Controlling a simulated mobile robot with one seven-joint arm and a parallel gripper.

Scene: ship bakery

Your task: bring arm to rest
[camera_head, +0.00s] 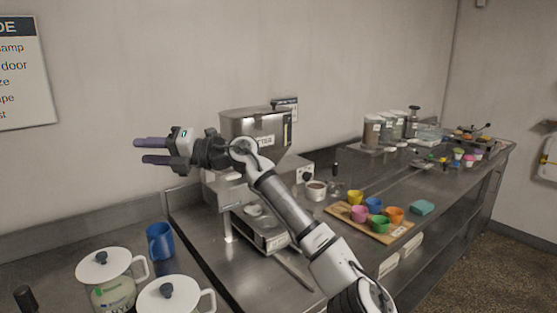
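My arm (283,208) rises from the bottom right and bends left at the elbow, above the counter. My gripper (152,151) points left in front of the bare wall, high over the counter. Its two dark fingers are apart with a gap between them. Nothing shows between them, and it touches nothing that I can see.
A steel machine (255,133) stands behind my arm. Lidded white jugs (104,268) and a blue mug (160,241) are below my gripper. A wooden board (378,234) with several coloured cups is right of my arm. Jars (372,132) stand farther back.

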